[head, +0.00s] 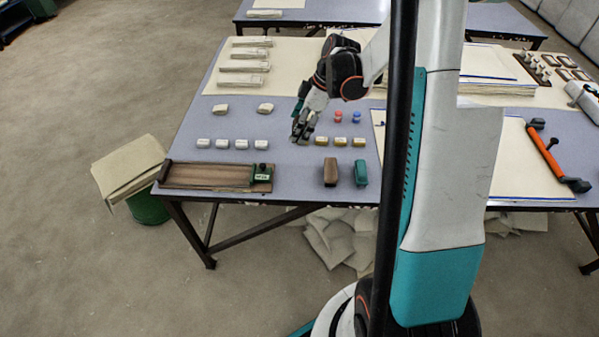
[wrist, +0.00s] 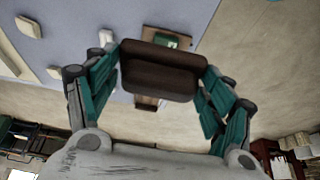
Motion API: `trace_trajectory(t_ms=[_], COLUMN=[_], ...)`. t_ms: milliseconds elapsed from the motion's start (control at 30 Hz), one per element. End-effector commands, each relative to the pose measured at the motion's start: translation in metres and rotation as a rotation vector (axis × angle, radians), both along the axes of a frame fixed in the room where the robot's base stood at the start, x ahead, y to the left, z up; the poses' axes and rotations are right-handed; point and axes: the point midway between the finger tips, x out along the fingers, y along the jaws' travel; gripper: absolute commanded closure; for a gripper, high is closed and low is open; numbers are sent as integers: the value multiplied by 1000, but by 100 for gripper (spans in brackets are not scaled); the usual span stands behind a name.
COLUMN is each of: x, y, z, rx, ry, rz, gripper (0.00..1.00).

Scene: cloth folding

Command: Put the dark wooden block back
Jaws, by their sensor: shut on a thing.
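A dark brown wooden block (wrist: 160,72) spans the space between the two teal finger pads in the wrist view. My gripper (head: 302,132) is shut on it. In the head view my gripper is over the middle of the blue-grey table, left of the yellow-topped pieces; the held block is hard to make out there. Another brown block (head: 331,172) rests near the front edge of the table, beside a green block (head: 361,173).
A wooden board (head: 205,176) with a green clamp (head: 261,171) lies at the front left edge. Several white pieces (head: 241,144) and yellow-topped pieces (head: 340,141) form a row. Red (head: 337,117) and blue (head: 356,117) pieces stand behind. Bare table shows left of the brown block.

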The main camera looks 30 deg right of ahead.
Motion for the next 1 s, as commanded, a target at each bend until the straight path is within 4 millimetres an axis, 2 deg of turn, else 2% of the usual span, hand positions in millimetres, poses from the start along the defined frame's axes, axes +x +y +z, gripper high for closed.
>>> trace_trajectory(t_ms=[533, 633, 867, 1000], x=[1, 0, 0, 0], y=[-1, 0, 0, 0], z=[-128, -143, -157, -174], rx=[-1, -1, -1, -1], ry=[0, 0, 0, 0], rz=[3, 3, 3, 3], gripper=[55, 55, 55, 55])
